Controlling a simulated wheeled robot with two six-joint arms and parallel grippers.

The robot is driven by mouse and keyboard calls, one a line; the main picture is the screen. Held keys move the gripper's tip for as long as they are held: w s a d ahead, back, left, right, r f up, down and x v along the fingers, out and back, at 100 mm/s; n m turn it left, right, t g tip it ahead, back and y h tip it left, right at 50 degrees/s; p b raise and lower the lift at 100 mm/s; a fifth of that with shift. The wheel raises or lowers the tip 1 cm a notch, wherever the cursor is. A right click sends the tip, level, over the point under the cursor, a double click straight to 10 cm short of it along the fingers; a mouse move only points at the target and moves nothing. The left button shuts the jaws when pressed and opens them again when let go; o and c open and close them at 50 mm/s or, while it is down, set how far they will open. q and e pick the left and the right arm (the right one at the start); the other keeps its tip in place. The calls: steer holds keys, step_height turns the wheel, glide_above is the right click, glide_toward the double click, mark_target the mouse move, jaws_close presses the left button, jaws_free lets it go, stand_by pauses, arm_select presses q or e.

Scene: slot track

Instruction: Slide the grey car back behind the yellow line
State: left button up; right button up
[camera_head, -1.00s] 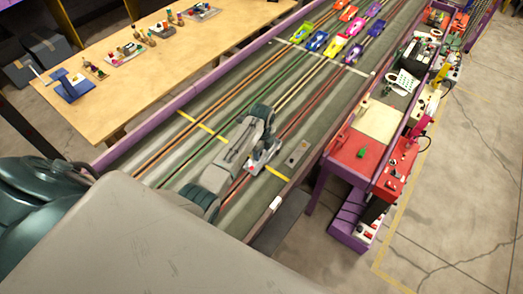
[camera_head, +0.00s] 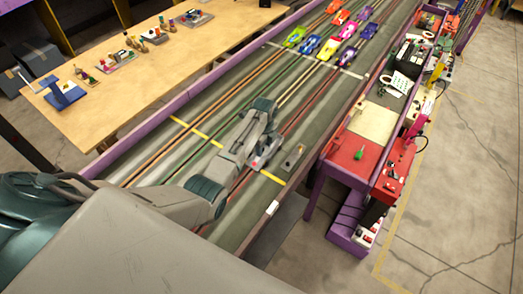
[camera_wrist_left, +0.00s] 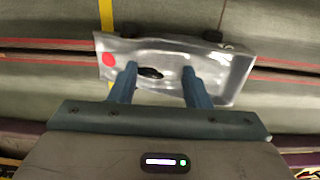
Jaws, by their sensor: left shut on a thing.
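The grey car (camera_head: 264,153) sits on the slot track (camera_head: 147,169), in the lane with red rails near its right side. My left gripper (camera_head: 262,142) is over the car and shut on it. In the left wrist view, the fingers (camera_wrist_left: 158,80) reach down onto the silver-grey car (camera_wrist_left: 222,72), which has a red dot at its left end. The yellow line (camera_head: 203,133) crosses the track. It also shows in the left wrist view (camera_wrist_left: 106,14), where the car's left end overlaps it. The fingertips are partly hidden in the head view. My right gripper is not in view.
Several coloured cars, including a green one (camera_head: 295,36), stand farther up the track by a white line (camera_head: 350,73). A small grey plate (camera_head: 293,157) lies at the track's right edge. A wooden table (camera_head: 130,85) is left, a red-topped bench (camera_head: 350,150) right.

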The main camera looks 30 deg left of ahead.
arm_select(q)
steer(key=shift+w+d+b, duration=0.15)
steer(key=shift+w+b, duration=0.55)
steer(key=shift+w, duration=0.25)
steer(key=shift+w+d+b, duration=0.1)
steer(key=shift+w+b, duration=0.55)
steer(key=shift+w, duration=0.25)
steer(key=o, duration=0.8)
steer(key=shift+o, duration=0.2)
step_height(320, 180, up, 12)
